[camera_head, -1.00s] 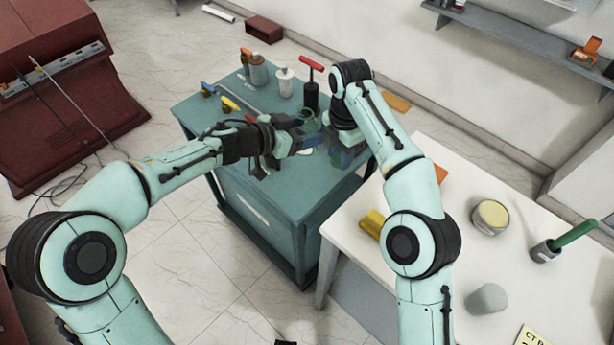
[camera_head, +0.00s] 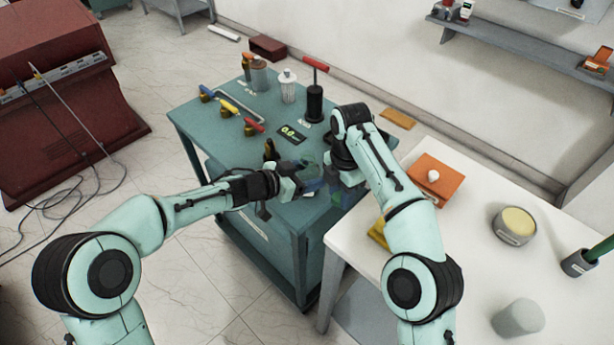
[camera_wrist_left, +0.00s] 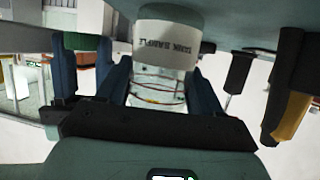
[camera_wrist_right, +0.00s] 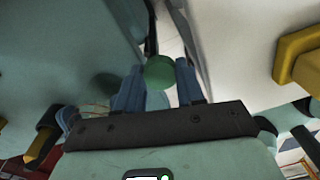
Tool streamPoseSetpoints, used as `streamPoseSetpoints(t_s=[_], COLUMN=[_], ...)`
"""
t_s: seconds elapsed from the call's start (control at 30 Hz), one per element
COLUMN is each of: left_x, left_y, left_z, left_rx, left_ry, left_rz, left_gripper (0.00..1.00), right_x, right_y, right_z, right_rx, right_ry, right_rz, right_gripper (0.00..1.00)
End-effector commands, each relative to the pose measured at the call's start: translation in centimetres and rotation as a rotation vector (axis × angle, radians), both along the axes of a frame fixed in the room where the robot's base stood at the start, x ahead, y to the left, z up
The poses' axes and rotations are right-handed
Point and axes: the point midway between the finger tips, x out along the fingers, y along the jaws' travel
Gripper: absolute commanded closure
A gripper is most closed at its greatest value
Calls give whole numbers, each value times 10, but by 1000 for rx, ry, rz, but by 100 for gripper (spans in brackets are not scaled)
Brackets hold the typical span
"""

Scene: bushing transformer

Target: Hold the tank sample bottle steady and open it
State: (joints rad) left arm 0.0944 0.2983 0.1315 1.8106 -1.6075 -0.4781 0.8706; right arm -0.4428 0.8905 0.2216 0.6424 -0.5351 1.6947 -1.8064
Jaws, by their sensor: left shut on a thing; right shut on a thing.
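The tank sample bottle is clear, with a white label (camera_wrist_left: 165,50). In the left wrist view it stands between the blue fingers of my left gripper (camera_wrist_left: 160,85), which is shut on it. A green cap (camera_wrist_right: 158,70) is between the blue fingertips of my right gripper (camera_wrist_right: 160,82), which is shut on it. The left wrist view shows a green piece (camera_wrist_left: 85,41), apparently this cap, beside the bottle and apart from it. In the head view both grippers meet above the right part of the teal table (camera_head: 215,120), and the bottle is mostly hidden.
A black cylinder with a red handle (camera_head: 315,103), a white-capped container (camera_head: 288,88), a small meter (camera_head: 291,134) and coloured-handled tools (camera_head: 229,105) are on the teal table. The white table (camera_head: 465,265) at the right holds an orange block (camera_head: 436,180) and a round tin (camera_head: 514,225).

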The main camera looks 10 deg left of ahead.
Motion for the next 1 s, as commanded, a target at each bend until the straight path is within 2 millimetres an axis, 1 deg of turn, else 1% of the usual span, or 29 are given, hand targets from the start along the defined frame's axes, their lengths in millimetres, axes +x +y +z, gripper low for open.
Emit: streamPoseSetpoints(t_s=[0.13, 0.3, 0.33, 0.37, 0.4, 0.67, 0.77, 0.87, 1.0], left_x=[0, 0, 0, 0, 0, 0, 0, -8, -28], left_y=[0, 0, 0, 0, 0, 0, 0, 10, 28], left_z=[2, -3, -3, -3, -3, -2, 4, 9, 21], left_rx=[-1, -2, 0, 0, 0, 0, 0, 1, 2], left_ry=[-2, 0, 0, 0, 0, 0, -3, -2, -3], left_rz=[0, -1, 0, 0, 0, 0, -1, 3, 4], left_gripper=[100, 100, 24, 15, 8, 8, 8, 8, 8], right_x=[0, 0, 0, 0, 0, 0, 0, 0, 1], right_y=[0, 0, 0, 0, 0, 0, 0, 0, 0], right_z=[1, 0, 0, 0, 0, 0, 2, 5, 13], right_rx=[1, 0, 1, 1, 1, 0, 1, 1, 0], right_ry=[-1, 0, -1, -1, -1, 0, -1, -2, -4], right_rz=[0, 0, 0, 0, 0, 0, 0, 0, 0], right_gripper=[99, 99, 99, 99, 99, 99, 99, 99, 99])
